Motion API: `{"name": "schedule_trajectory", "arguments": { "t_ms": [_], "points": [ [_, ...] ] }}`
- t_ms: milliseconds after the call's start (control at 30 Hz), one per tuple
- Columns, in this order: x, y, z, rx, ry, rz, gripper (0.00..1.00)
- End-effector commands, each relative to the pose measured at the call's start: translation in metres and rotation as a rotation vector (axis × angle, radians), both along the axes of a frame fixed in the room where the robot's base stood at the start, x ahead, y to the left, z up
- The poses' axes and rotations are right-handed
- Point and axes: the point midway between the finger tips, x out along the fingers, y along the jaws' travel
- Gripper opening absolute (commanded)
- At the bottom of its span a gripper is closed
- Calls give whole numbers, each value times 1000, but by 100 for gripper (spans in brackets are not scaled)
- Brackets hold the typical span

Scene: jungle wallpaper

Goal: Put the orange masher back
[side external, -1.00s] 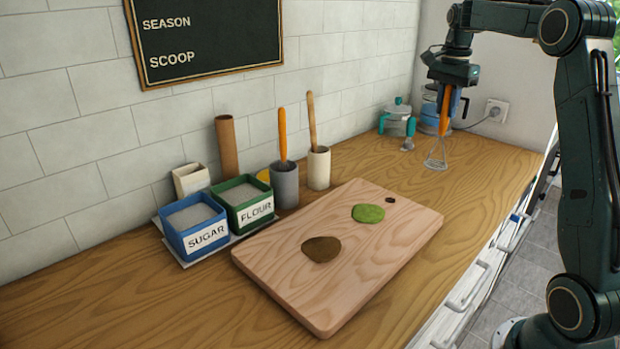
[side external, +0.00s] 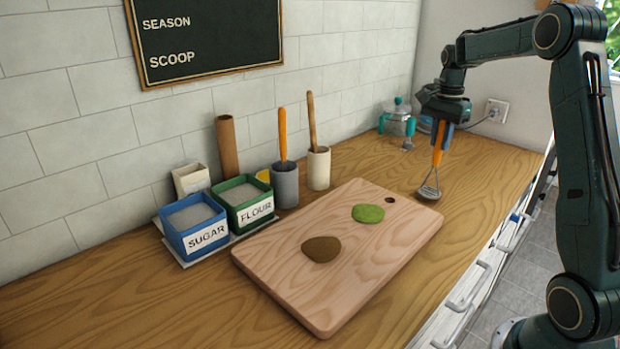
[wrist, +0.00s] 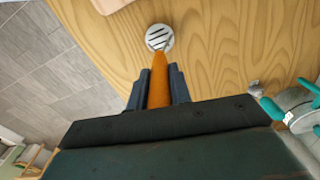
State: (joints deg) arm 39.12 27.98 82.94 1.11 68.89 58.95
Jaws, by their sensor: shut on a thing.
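The orange masher (side external: 436,158) has an orange handle and a slotted metal head. It hangs head down, slightly tilted, from my gripper (side external: 441,136), which is shut on its handle. Its head is just past the far right corner of the cutting board, over the wooden counter; I cannot tell whether it touches the counter. In the wrist view the masher (wrist: 159,80) points away between the two fingers of my gripper (wrist: 158,78). A grey holder (side external: 286,186) with another orange-handled tool and a white holder (side external: 318,169) with a wooden-handled tool stand by the wall.
The cutting board (side external: 340,270) carries a green patty (side external: 368,213) and a brown patty (side external: 321,249). Sugar (side external: 194,228) and flour (side external: 246,206) bins stand left. A teal-handled pot (side external: 397,118) is at the back. The counter right of the board is clear.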

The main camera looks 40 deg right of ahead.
Motion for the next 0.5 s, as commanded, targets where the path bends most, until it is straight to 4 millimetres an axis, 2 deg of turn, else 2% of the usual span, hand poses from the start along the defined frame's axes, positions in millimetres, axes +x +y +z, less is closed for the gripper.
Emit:
{"name": "schedule_trajectory", "arguments": {
  "t_ms": [133,500],
  "points": [
    [0,0,-11,0,0,0,0],
    [0,0,-13,0,-1,0,0]
  ]
}}
